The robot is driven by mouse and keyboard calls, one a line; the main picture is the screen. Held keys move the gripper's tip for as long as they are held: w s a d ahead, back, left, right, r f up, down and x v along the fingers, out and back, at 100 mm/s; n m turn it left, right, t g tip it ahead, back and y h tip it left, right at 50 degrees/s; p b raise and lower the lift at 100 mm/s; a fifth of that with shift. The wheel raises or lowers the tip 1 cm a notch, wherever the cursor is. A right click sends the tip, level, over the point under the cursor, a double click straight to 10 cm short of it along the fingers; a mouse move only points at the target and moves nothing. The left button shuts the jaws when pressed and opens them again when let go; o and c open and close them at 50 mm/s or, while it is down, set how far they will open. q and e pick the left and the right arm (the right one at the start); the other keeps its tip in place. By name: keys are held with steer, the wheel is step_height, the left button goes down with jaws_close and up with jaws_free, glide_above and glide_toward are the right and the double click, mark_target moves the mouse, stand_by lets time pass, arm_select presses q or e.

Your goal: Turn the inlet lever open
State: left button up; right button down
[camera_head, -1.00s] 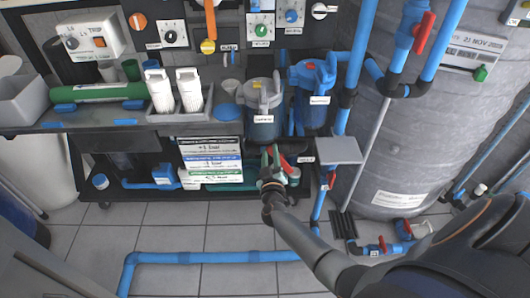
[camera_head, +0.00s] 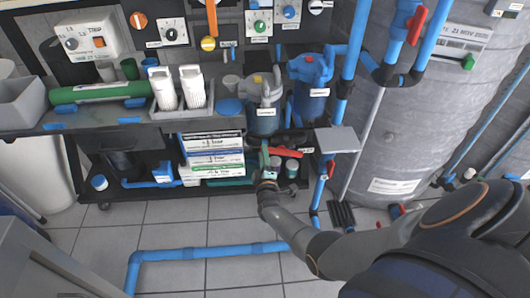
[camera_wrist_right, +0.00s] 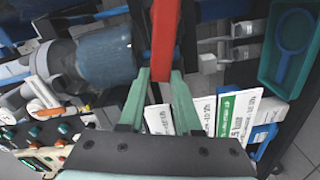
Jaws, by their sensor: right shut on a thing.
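The red inlet lever (camera_head: 287,152) sits below the grey-topped housing at the shelf's front edge. In the head view it lies nearly level, running right from my gripper. My right gripper (camera_head: 266,158) has pale green fingers and is at the lever's left end. In the right wrist view the red lever (camera_wrist_right: 165,45) stands between the two fingertips of my right gripper (camera_wrist_right: 159,80), which is shut on it. The lever's pivot is not clear in either view. My left gripper is not in view.
A grey-lidded filter housing (camera_head: 264,105) and a blue one (camera_head: 309,85) stand just above the lever. A grey plate (camera_head: 337,140) and a vertical blue pipe (camera_head: 319,190) are close on the right. White labelled boxes (camera_head: 214,158) are on the left. A blue pipe (camera_head: 205,253) crosses the floor.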

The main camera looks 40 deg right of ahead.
steer(key=shift+w+a+f+n+b, duration=0.1)
steer(key=shift+f+n+b, duration=0.2)
steer(key=shift+f+n, duration=0.4)
steer(key=shift+f+n+b, duration=0.3)
steer(key=shift+f+n, duration=0.05)
steer(key=shift+n, duration=0.65)
steer(key=c, duration=0.6)
jaws_free()
